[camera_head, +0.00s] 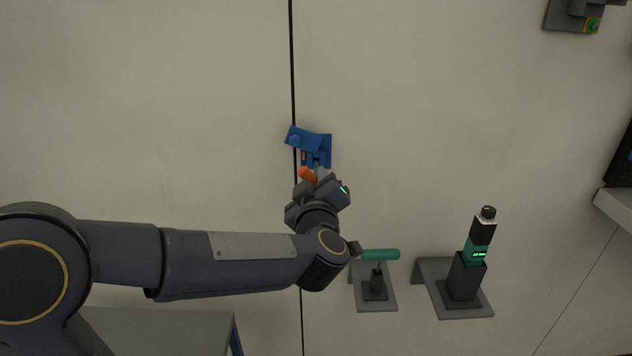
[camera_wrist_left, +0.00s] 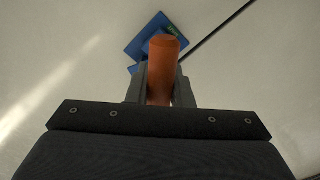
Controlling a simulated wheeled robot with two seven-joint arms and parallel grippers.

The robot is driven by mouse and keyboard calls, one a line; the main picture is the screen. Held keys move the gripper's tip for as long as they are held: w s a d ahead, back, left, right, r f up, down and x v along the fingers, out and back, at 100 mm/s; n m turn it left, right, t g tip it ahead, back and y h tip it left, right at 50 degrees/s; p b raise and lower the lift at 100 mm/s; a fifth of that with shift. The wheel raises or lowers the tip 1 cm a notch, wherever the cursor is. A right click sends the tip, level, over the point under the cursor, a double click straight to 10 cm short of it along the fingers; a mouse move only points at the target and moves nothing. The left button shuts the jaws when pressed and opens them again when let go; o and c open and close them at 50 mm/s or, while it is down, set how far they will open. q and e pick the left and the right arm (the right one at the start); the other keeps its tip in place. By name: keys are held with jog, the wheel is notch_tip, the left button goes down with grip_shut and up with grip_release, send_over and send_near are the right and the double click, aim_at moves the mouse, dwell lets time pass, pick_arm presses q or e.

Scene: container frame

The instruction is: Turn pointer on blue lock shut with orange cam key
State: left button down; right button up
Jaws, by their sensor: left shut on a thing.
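The blue lock (camera_head: 317,143) is on the pale wall, across the dark vertical seam, in the upper middle of the head view. It also shows in the left wrist view (camera_wrist_left: 148,36), partly hidden behind the orange cam key (camera_wrist_left: 163,62). My left gripper (camera_head: 317,178) is just below the lock and shut on the orange cam key, whose orange handle shows in the head view (camera_head: 307,174). The key's working end is hidden, so I cannot tell whether it sits in the lock. The pointer cannot be made out clearly. My right gripper is not in view.
A green-handled tool (camera_head: 380,255) stands in a small grey holder below right of my left gripper. A black and green device (camera_head: 477,250) stands in a grey bracket farther right. A grey table top (camera_head: 160,330) is at the lower left. The wall around the lock is clear.

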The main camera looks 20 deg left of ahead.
pick_arm(q)
jog(key=shift+x, duration=1.3)
dwell(0.5)
jog(key=shift+w+r, duration=0.1)
jog(key=shift+w, duration=0.05)
dwell(1.5)
jog(key=shift+a, duration=0.1)
jog(key=shift+n+b, duration=0.3)
jog(key=shift+b, duration=0.05)
jog(key=n+b, duration=0.7)
jog(key=b, duration=0.1)
jog(key=shift+f+n, duration=0.35)
jog(key=shift+n, duration=0.05)
jog(key=n+b, duration=0.7)
jog(key=n, duration=0.2)
jog(key=shift+f+b, duration=0.1)
jog(key=shift+b, duration=0.3)
jog(key=shift+r+n+b, duration=0.25)
jog(key=shift+n+b, duration=0.5)
jog(key=shift+n, duration=0.55)
jog(key=b+v, duration=0.1)
jog(key=v, duration=0.6)
